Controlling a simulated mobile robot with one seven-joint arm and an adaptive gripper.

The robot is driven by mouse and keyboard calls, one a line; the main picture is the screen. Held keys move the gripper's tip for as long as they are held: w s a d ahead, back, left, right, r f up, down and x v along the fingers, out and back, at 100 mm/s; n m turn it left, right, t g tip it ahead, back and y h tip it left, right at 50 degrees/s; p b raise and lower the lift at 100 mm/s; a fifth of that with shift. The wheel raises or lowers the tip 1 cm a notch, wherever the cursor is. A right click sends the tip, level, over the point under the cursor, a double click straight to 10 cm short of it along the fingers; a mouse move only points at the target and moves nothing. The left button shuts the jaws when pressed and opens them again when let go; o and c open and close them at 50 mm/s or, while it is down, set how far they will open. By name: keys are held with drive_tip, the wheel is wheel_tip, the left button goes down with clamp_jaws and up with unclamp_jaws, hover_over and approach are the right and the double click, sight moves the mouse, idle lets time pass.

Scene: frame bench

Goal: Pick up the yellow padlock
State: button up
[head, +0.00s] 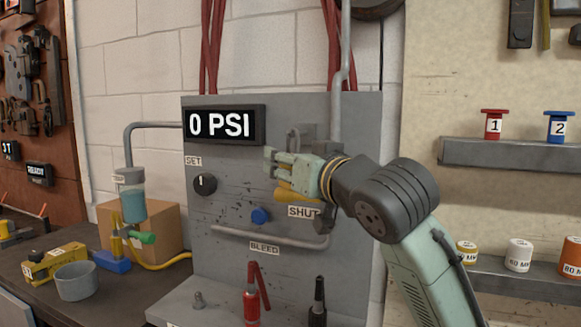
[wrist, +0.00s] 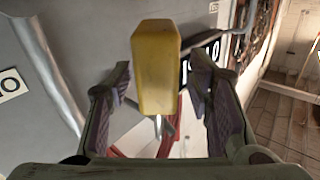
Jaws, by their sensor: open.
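My gripper (head: 280,165) is in front of the grey panel, its fingers pointing left below the pressure display. In the wrist view my gripper (wrist: 160,100) is open. A yellow block with rounded edges (wrist: 156,65) shows in the gap between the fingers, with clear space on both sides. I cannot tell from its shape whether it is the padlock or a yellow handle. In the head view a yellow part (head: 290,194) shows just under my gripper, by the SHUT label. My gripper hides part of the panel there. No padlock shackle is clearly seen on it.
The panel (head: 225,275) carries a display reading 0 PSI (head: 222,124), a black knob (head: 205,184), a blue button (head: 260,216) and pipes. Red-handled pliers (head: 251,300) stand below. A yellow device (head: 55,262) and a grey cup (head: 76,281) are on the bench at left.

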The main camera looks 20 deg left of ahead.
clamp_jaws()
idle(0.4)
drive_tip(key=shift+r, duration=0.1)
drive_tip(key=shift+r+b, duration=0.3)
drive_tip(key=shift+r, duration=0.2)
drive_tip(key=s+b, duration=0.5)
drive_tip(key=s, duration=1.3)
drive_tip(key=shift+a+r, duration=0.2)
drive_tip(key=shift+a, duration=0.1)
